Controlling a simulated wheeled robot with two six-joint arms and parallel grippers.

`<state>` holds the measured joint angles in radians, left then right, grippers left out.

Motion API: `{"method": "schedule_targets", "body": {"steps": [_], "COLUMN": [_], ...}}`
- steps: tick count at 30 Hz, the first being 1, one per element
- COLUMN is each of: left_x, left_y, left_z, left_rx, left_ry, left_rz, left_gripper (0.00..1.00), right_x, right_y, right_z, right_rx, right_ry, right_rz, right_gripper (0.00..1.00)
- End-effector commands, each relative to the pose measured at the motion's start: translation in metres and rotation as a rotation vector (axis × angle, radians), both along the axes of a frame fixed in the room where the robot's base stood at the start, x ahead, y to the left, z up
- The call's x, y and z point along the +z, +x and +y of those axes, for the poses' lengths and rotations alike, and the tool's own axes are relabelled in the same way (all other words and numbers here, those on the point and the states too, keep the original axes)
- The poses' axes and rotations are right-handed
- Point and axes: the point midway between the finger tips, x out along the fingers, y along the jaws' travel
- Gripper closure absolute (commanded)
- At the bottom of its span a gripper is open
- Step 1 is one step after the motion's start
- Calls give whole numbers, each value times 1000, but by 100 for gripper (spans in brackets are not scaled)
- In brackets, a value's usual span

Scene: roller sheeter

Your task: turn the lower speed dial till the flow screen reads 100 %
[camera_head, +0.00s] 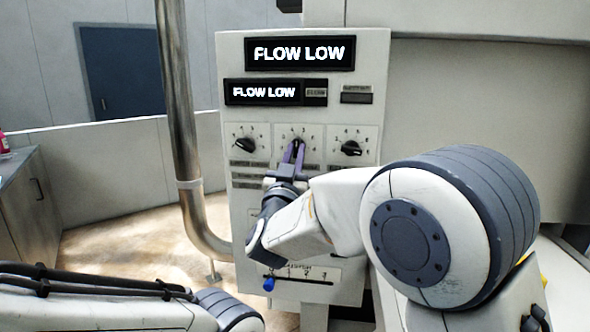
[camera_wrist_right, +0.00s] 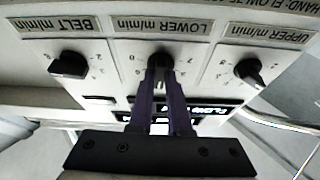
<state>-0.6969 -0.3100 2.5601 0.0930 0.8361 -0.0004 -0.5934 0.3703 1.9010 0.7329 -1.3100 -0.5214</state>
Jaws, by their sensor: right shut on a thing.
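The white control panel (camera_head: 236,215) faces me. Its top flow screen (camera_head: 299,53) reads FLOW LOW, and the smaller screen (camera_head: 264,92) below repeats it. The lower speed dial (camera_head: 297,142) is the middle of three black dials, labelled LOWER m/min in the upside-down wrist view (camera_wrist_right: 160,60). My right gripper (camera_head: 292,153) has its purple fingers shut on this dial, and they hide part of it; they also show in the wrist view (camera_wrist_right: 159,80). My left gripper is out of view.
The upper dial (camera_head: 245,146) and the belt dial (camera_head: 351,149) sit close on either side. Below is a slider with a blue knob (camera_head: 268,284). A steel pipe (camera_head: 177,120) stands left of the panel. My left arm lies at lower left.

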Motion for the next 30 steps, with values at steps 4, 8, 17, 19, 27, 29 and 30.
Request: {"method": "schedule_targets", "body": {"steps": [4,8,17,19,27,29,30], "left_x": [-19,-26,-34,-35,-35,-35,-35], "left_y": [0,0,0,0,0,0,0], "left_z": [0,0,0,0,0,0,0], "left_rx": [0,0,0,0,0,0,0], "left_ry": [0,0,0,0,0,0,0], "left_rz": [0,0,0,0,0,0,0], "left_gripper": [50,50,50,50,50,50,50], "right_x": [-3,-2,0,0,1,1,1], "right_y": [0,0,0,0,0,0,0], "right_z": [2,1,2,2,2,2,2], "right_rx": [2,1,0,0,0,0,0], "right_ry": [105,179,274,281,287,287,287], "right_rz": [-19,-29,-42,-43,-44,-44,-44], "right_gripper": [100,100,100,100,100,100,100]}}
